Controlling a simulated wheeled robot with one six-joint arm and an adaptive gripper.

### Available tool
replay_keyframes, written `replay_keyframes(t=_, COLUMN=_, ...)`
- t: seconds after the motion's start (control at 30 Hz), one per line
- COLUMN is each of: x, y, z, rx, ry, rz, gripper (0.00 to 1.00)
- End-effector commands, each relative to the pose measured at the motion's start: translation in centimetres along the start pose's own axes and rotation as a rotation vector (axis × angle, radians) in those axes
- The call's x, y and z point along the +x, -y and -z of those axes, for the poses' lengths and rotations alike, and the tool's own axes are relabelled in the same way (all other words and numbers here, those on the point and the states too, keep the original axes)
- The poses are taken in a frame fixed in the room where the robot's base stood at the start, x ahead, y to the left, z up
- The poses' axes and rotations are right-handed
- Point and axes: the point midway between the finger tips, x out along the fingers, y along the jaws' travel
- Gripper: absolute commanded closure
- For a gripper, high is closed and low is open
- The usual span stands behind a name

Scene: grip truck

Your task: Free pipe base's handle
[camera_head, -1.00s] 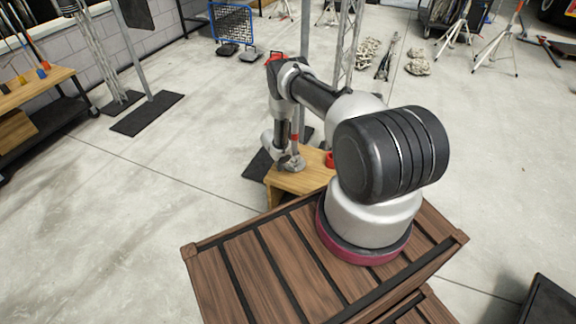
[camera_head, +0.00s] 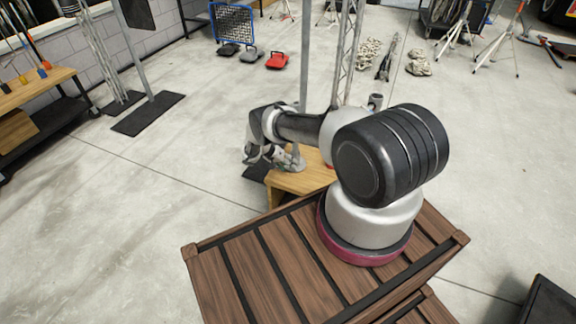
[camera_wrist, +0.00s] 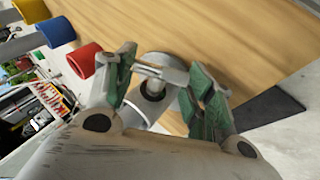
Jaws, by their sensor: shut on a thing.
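The pipe base (camera_head: 294,162) is a small grey metal fitting on the wooden table top, just right of my gripper in the head view. In the wrist view the pipe base (camera_wrist: 154,92) shows a dark round opening. Its handle (camera_wrist: 158,72), a pale metal bar, lies crosswise between my fingers. My gripper (camera_wrist: 165,82) has green finger pads and is shut on the handle, with a finger at each end. In the head view my gripper (camera_head: 268,156) is low at the table's left end. Exact finger contact is partly hidden there.
The wooden table (camera_head: 290,183) stands beyond the slatted wooden platform (camera_head: 240,258). Red (camera_wrist: 84,60), blue (camera_wrist: 56,32) and yellow (camera_wrist: 31,10) round pieces lie left in the wrist view. A metal pole (camera_head: 304,55) stands behind the table. Open floor lies left.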

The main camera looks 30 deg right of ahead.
Motion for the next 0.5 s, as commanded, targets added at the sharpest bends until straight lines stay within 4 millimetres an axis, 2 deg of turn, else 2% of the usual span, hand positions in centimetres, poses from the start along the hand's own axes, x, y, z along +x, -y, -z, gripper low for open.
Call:
replay_keyframes(t=0.47, x=-0.27, y=0.08, z=-0.32, rx=-0.016, ry=0.007, rz=-0.027, gripper=0.7)
replay_keyframes(t=0.5, x=-0.26, y=0.08, z=-0.34, rx=-0.016, ry=0.007, rz=-0.027, gripper=0.41)
